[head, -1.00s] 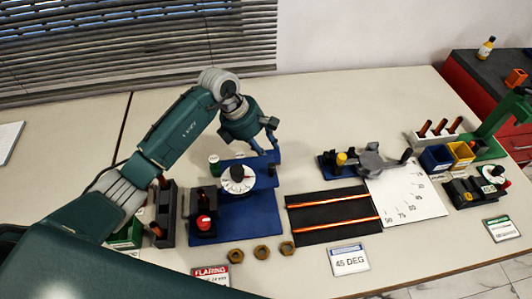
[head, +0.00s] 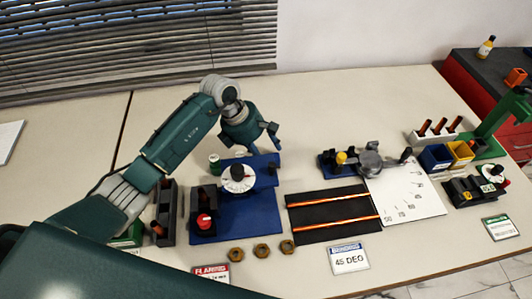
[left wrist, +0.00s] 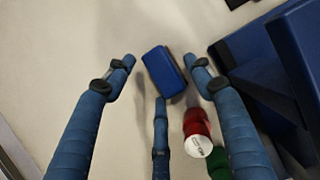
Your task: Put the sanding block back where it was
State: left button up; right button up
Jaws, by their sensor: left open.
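A small blue block (left wrist: 163,72), which I take to be the sanding block, shows in the left wrist view against the pale bench top. It lies between the tips of my left gripper (head: 264,141), whose fingers are spread on both sides of it. A third finger points at its near edge; I cannot tell whether it touches. I cannot make out this block in the head view. There, my left gripper hangs behind the blue gauge rig (head: 255,218) with the white dial (head: 238,179). My right gripper is not in view.
A red canister (left wrist: 196,122) with a white end is close to the right finger in the left wrist view. A black mat (head: 330,230) with orange strips, a white angle sheet (head: 410,200) and several nuts (head: 261,251) lie nearby.

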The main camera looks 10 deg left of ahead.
pick_arm(q)
jog(key=b+v, duration=0.1)
jog(key=v, duration=1)
jog(key=shift+r, duration=0.4)
jog(key=shift+a+r, duration=0.1)
jog(key=shift+a, duration=0.05)
